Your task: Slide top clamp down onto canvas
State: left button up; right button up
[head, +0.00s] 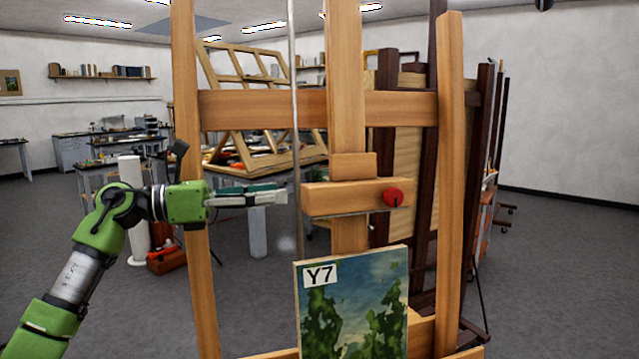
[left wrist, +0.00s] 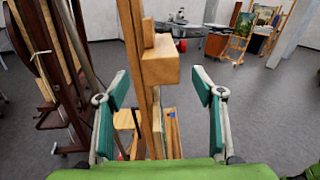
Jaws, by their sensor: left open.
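The top clamp (head: 325,201) is a wooden block with a red knob (head: 393,197) on the easel's central mast (head: 346,60). It sits above the canvas (head: 350,310), a landscape painting labelled Y7, with a visible gap between them. My left gripper (head: 286,192) is level with the clamp, just left of its end in the head view. In the left wrist view my left gripper (left wrist: 160,82) is open, with the clamp block (left wrist: 160,66) ahead in the space between its fingers. I see no contact. My right gripper is not in view.
The easel's side posts (head: 450,180) and upper crossbar (head: 265,110) frame the clamp; the left post stands behind my left wrist. A thin grey rod (head: 294,70) runs near the fingertips. Dark easels (head: 480,160) stand behind on the right. Grey floor (head: 560,270) is open at right.

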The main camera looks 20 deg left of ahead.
aim_at(304, 192)
pick_arm(q)
jog(key=p+x, duration=0.1)
jog(key=x, duration=0.3)
jog(key=shift+w+d+r, duration=0.1)
jog(key=shift+d+r, duration=0.1)
jog(key=shift+d, duration=0.05)
jog(key=p+x, duration=0.2)
jog(key=x, duration=0.2)
jog(key=shift+w+d+f, duration=0.1)
jog(key=shift+w+d, duration=0.25)
jog(key=shift+d, duration=0.05)
jog(key=shift+f, duration=0.1)
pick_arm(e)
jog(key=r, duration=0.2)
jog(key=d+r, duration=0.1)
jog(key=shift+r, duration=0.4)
pick_arm(q)
jog(key=shift+w+d, duration=0.1)
